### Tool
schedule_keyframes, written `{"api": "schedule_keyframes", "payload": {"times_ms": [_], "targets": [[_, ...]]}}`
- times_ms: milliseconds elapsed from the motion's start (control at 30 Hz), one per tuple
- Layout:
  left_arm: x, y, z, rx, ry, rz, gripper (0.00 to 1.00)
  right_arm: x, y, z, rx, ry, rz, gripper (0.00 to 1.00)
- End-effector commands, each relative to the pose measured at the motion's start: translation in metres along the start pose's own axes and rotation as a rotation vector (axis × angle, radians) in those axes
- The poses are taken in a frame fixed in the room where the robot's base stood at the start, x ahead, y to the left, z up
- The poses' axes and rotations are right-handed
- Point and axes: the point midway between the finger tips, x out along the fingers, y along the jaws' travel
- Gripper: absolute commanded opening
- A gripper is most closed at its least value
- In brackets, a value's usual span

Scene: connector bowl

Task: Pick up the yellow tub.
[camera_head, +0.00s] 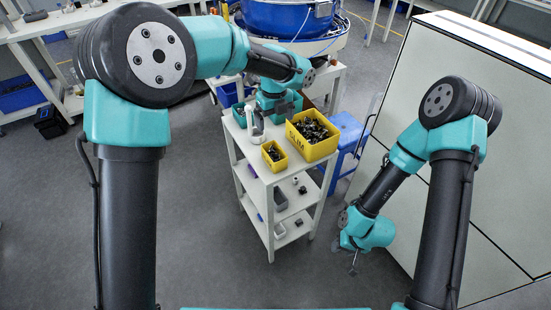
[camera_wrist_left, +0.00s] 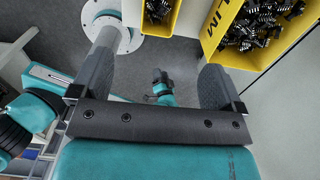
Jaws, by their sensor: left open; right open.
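Two yellow containers of small dark parts stand side by side on the white cart's top: a small yellow tub (camera_head: 277,166) and a larger yellow box (camera_head: 318,152) with dark lettering. In the left wrist view the small tub (camera_wrist_left: 172,22) is cut off at the top edge, and the larger box (camera_wrist_left: 212,30) fills the upper right. My left gripper (camera_head: 279,108) is over the back of the cart top, behind the tub. In the left wrist view its fingers (camera_wrist_left: 156,66) are wide apart with nothing held. My right gripper (camera_head: 353,264) is open and empty, low, right of the cart.
The white cart (camera_head: 259,187) has lower shelves with small items. A large white panel (camera_head: 440,75) bounds the right.

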Motion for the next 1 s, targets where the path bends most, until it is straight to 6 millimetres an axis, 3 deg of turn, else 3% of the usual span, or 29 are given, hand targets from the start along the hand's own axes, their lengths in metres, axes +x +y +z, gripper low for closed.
{"api": "schedule_keyframes", "payload": {"times_ms": [167, 700, 1000], "targets": [[0.015, 0.001, 0.000, -0.001, 0.002, 0.004, 0.94, 0.000, 0.000, 0.000, 0.000, 0.000, 0.000, 0.43], [0.105, 0.001, 0.000, -0.001, 0.002, 0.003, 0.94, 0.000, 0.000, 0.000, 0.000, 0.000, 0.000, 0.43], [0.123, 0.000, 0.000, -0.001, 0.001, 0.000, 0.94, 0.000, 0.000, 0.000, 0.000, 0.000, 0.000, 0.43]]}}
